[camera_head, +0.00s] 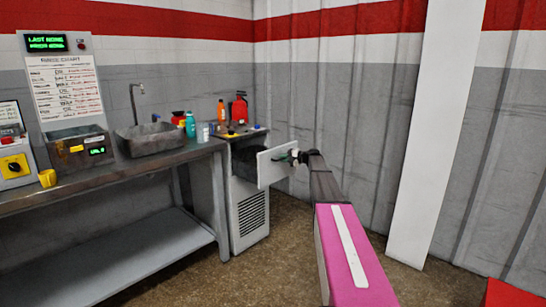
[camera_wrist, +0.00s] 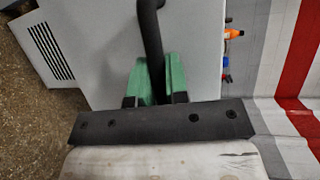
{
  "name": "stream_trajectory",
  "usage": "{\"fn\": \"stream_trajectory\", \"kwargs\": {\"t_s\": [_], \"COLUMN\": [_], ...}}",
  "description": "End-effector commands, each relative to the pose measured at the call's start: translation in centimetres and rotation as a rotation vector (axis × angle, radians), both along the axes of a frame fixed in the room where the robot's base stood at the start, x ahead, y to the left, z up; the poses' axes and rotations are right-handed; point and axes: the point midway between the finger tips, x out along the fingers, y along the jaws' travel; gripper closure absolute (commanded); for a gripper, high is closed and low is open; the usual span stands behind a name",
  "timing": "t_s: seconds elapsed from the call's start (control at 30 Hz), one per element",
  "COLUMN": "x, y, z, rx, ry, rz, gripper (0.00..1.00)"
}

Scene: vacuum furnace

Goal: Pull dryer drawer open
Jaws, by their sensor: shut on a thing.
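The dryer (camera_head: 248,215) is a light grey cabinet with a vent grille at the end of the bench. Its drawer (camera_head: 275,166) stands out from the cabinet, with a pale flat front panel and a dark inside behind it. In the wrist view the drawer front (camera_wrist: 105,50) is a plain grey panel with a black bar handle (camera_wrist: 151,30). My gripper (camera_wrist: 156,78) has its green fingers on both sides of the handle and is shut on it. In the head view my gripper (camera_head: 295,157) is at the outer face of the panel, small and partly hidden.
A bench (camera_head: 110,178) with a sink (camera_head: 150,140) stands left of the dryer. Several bottles, including an orange one (camera_head: 221,111) and a red container (camera_head: 239,108), stand near and on the dryer top. A white post (camera_head: 432,140) is to the right. The floor before the dryer is clear.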

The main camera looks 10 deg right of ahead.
Motion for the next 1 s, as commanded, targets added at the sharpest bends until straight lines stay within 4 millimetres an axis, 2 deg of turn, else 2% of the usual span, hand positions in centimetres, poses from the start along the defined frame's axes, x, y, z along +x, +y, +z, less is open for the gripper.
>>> {"fn": "stream_trajectory", "kwargs": {"t_s": [0.03, 0.1, 0.3, 0.77, 0.8, 0.83, 1.0], "x": [-1.2, -2.2, -3.9, -4.3, -4.3, -4.3, -4.3], "y": [-0.7, -1.5, -2.8, -3.2, -3.2, -3.2, -3.2], "z": [0.0, 0.0, 0.0, 0.0, 0.0, 0.0, 0.0], "rx": [0.0, 0.0, -0.001, -0.001, -0.001, -0.001, 0.0], "ry": [0.0, 0.0, -0.001, -0.001, -0.001, -0.001, 0.0], "rz": [-0.002, -0.002, -0.001, 0.0, 0.0, 0.0, 0.0], "gripper": [1.0, 1.0, 1.0, 1.0, 0.82, 0.75, 0.75]}}
